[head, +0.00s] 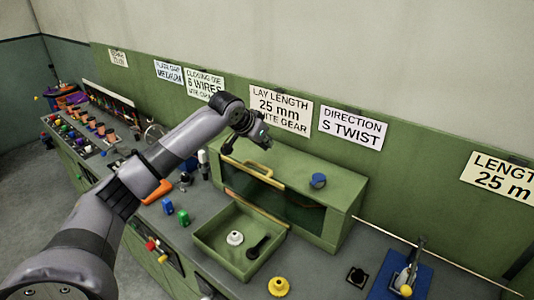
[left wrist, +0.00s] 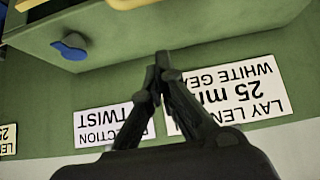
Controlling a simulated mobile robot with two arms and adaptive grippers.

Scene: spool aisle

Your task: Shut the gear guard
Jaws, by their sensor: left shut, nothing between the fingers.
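The gear guard is on the green housing (head: 340,190) on the bench. Its yellow handle (head: 252,173) lies along the housing's upper front edge, with a dark green front area (head: 285,205) below it. I cannot tell clearly whether that is a pane or an opening. My left gripper (head: 263,142) is shut and empty, above and behind the handle near the wall. In the left wrist view the shut fingertips (left wrist: 162,60) are in front of the wall signs. There the housing (left wrist: 150,30) and part of the yellow handle (left wrist: 130,3) show at the top. My right gripper is out of view.
A blue knob (head: 318,180) sits on the housing top. A green tray (head: 207,238) with a white gear (head: 235,238) and a dark tool stands in front. A yellow gear (head: 278,286) lies nearby. A blue mat (head: 420,284) is at the right.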

